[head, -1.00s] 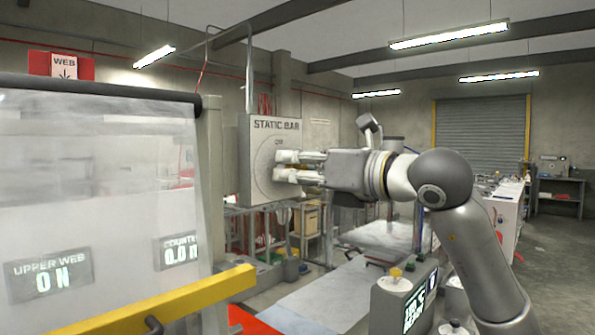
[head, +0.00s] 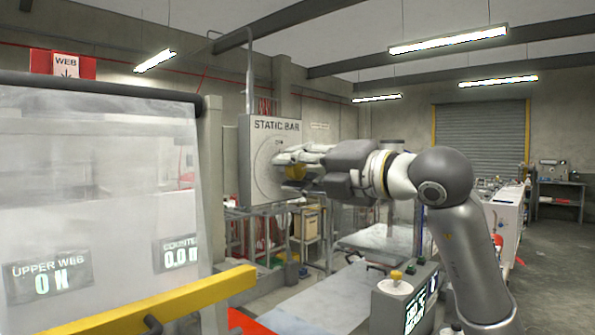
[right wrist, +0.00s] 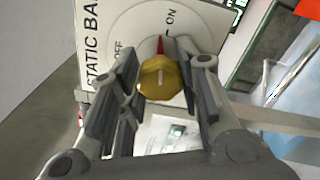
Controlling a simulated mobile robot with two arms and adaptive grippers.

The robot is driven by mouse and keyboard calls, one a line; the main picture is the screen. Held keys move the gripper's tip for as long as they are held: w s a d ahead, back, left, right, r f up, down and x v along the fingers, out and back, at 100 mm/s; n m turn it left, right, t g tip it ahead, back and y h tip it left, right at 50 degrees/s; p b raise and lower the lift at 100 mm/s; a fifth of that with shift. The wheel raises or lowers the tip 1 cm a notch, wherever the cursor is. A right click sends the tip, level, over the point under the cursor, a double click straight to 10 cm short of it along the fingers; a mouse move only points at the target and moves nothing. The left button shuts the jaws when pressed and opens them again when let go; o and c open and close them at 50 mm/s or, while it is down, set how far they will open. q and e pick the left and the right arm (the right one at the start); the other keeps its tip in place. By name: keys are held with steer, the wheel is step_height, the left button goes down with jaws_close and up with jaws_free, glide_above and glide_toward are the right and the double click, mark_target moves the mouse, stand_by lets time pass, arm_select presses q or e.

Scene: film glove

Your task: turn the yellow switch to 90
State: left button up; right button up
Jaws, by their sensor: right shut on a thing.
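The yellow switch (right wrist: 163,80) is a round knob on a pale dial (right wrist: 137,25) marked OFF and ON. A red pointer (right wrist: 160,46) shows behind the knob, toward the ON side in the right wrist view. The dial is on the grey STATIC BAR box (head: 246,185). My right gripper (right wrist: 160,73) is shut on the switch, with a finger on each side. It also shows in the head view (head: 287,172). My left gripper is in neither view.
A translucent web sheet (head: 95,200) stands on the left, with a yellow bar (head: 190,302) low in front. A small console with a yellow-topped button (head: 396,276) stands below my right arm. A table (head: 375,240) lies beyond. Open floor shows at the right.

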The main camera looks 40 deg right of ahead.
steer(key=shift+m, duration=1.2)
steer(key=o, duration=1)
steer(key=shift+d, duration=0.1)
steer(key=shift+s, duration=0.1)
steer(key=s, duration=0.8)
steer(key=s+d, duration=0.1)
steer(key=s, duration=0.3)
